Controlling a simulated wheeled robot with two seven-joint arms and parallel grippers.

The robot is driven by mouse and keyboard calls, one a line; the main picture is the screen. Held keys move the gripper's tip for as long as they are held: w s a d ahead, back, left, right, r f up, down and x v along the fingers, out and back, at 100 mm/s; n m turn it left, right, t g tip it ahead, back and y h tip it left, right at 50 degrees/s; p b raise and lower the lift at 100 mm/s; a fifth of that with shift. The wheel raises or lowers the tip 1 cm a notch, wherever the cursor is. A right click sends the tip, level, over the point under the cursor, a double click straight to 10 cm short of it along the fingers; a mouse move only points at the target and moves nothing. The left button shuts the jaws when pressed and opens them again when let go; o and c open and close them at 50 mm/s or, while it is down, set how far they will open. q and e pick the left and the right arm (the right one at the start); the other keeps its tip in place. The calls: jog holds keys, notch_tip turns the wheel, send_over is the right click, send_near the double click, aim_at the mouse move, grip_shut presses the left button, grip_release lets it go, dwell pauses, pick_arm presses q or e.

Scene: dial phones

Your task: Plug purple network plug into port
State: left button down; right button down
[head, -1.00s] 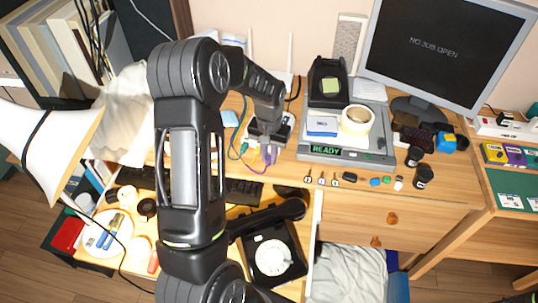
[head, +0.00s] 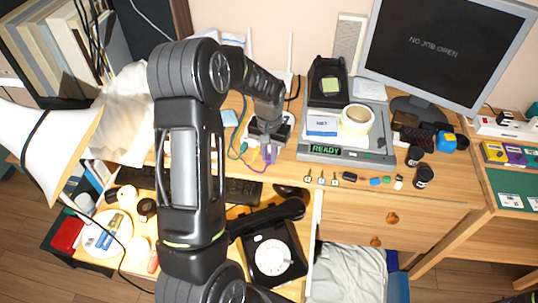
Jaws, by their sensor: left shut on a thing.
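My left gripper (head: 268,147) points down over the desk near its back middle. It is shut on the purple network plug (head: 268,154), which shows only as a small purple patch at the fingertips. The purple cable (head: 254,168) curves away to the left on the desk. A dark device (head: 286,122) lies right behind the gripper, largely covered by it. I cannot tell which port is there or whether the plug touches one. My right gripper is not in view.
A grey device with a READY display (head: 325,150) stands to the right. Several small parts (head: 375,181) lie along the desk's front edge. A black dial phone (head: 274,258) sits in front, lower down. A white router (head: 284,78) with antennas stands behind. A teal cable (head: 238,135) lies to the left.

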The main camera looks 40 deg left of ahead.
pick_arm(q)
jog(key=shift+w+a, duration=0.3)
jog(key=shift+w, duration=0.65)
dwell(0.4)
jog(key=c, duration=1.3)
grip_release()
notch_tip(320, 180, up, 8)
jog(key=shift+f+b, duration=0.1)
jog(key=shift+b, duration=0.5)
jog(key=shift+d, duration=0.1)
